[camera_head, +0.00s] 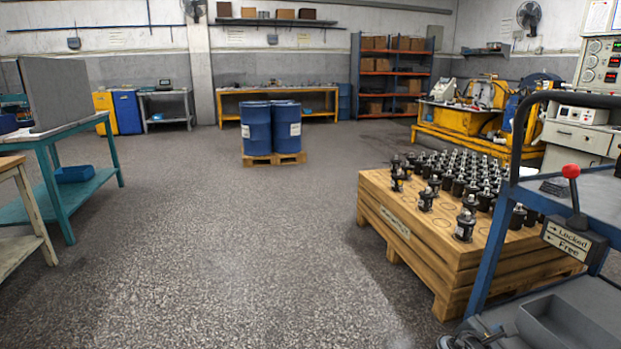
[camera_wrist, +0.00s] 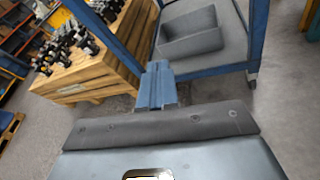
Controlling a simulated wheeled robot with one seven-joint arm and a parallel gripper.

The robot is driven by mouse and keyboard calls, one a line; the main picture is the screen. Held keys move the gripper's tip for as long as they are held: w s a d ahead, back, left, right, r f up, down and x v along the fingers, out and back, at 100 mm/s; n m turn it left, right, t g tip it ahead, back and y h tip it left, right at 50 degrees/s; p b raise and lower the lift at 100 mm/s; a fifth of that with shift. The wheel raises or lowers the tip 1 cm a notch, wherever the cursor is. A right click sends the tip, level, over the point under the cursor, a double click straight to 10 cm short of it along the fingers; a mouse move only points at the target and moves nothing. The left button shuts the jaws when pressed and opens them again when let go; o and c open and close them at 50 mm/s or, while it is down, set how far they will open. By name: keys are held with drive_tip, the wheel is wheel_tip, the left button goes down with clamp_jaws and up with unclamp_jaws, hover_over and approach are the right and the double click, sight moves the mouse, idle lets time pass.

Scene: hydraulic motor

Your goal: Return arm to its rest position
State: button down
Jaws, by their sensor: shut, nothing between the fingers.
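My gripper (camera_wrist: 149,175) shows only as a small dark, silver-rimmed piece at the bottom edge of the wrist view. It is shut and holds nothing. It is in front of a smooth grey surface with a darker grey strip behind it. I cannot make out my arm or gripper in the head view.
A blue trolley (camera_head: 492,215) with a red-knobbed lever (camera_head: 572,185) stands at right; its lower shelf bears a grey bin (camera_wrist: 192,36). A wooden pallet box (camera_head: 400,230) with several black motors is beside it. Blue drums (camera_head: 257,128) stand behind. The middle floor is clear.

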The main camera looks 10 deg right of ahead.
drive_tip(key=s+a+f+m+t+y, duration=0.2)
drive_tip(key=s+a+f+t+y, duration=0.15)
drive_tip(key=s+a+f, duration=0.45)
drive_tip(key=s+a+m+t+y, duration=0.3)
drive_tip(key=s+a+m+y, duration=0.35)
drive_tip(key=s+a, duration=1.15)
drive_tip(key=s+a+r+m+t+y, duration=0.25)
drive_tip(key=s+r+m, duration=0.25)
drive_tip(key=s+r, duration=0.5)
drive_tip(key=s+a+r+m+t+y, duration=0.15)
drive_tip(key=s+a+r+m, duration=0.35)
drive_tip(key=r, duration=0.9)
wheel_tip(320, 180, up, 16)
drive_tip(key=d+p, duration=0.1)
drive_tip(key=p, duration=1.5)
drive_tip(key=shift+s+d+f+n+y, duration=0.25)
drive_tip(key=shift+s+n+y, duration=0.05)
drive_tip(key=shift+s+n, duration=0.05)
